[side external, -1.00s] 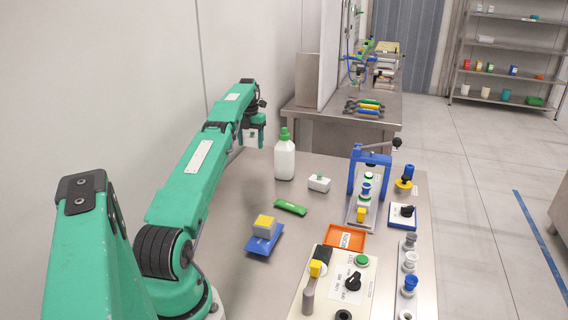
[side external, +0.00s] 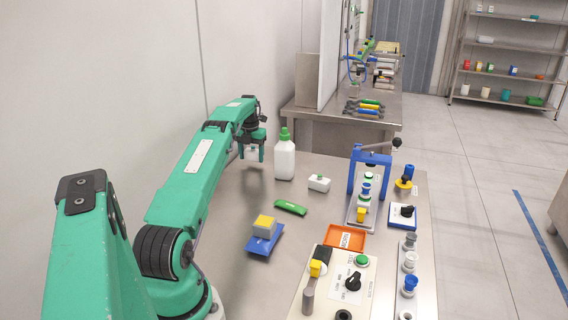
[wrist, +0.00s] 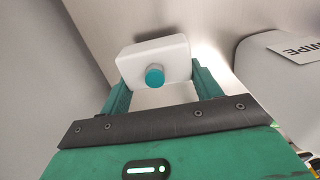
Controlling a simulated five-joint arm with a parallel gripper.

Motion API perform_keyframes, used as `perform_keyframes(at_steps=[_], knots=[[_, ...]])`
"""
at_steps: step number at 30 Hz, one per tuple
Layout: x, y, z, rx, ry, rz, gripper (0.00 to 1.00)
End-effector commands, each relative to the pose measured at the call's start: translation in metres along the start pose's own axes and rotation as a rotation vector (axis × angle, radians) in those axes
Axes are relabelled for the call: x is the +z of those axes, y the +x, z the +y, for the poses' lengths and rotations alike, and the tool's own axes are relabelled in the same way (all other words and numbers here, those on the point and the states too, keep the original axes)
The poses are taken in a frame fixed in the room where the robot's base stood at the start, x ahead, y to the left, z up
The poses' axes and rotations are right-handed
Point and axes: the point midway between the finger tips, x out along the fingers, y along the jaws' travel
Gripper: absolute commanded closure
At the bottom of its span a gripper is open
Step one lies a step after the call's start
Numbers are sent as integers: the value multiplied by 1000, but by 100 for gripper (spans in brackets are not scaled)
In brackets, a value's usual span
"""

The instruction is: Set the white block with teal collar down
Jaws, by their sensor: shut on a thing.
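My gripper (side external: 254,152) is over the far left part of the steel table (side external: 335,174), left of the white bottle. It is shut on the white block with teal collar (wrist: 153,52). In the wrist view the block is held between the two green fingers, with the round teal collar (wrist: 155,75) facing the camera. In the side view the white block (side external: 252,153) shows small and partly hidden between the fingers. I cannot tell whether its underside touches the table.
A white bottle with green cap (side external: 284,160) stands close right of my gripper. A white block with a green knob (side external: 319,183), a green block (side external: 290,207) and a yellow-topped grey block on a blue plate (side external: 264,240) lie nearer. A wall is at the left.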

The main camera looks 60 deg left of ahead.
Motion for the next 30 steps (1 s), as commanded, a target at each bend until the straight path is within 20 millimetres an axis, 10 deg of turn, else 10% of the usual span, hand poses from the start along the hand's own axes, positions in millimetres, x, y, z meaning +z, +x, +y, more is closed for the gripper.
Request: perform_keyframes(at_steps=[20,21,23,30], knots=[[0,24,0,0,0,0,65],[0,24,0,0,0,0,29],[0,24,0,0,0,0,17],[0,24,0,0,0,0,15]])
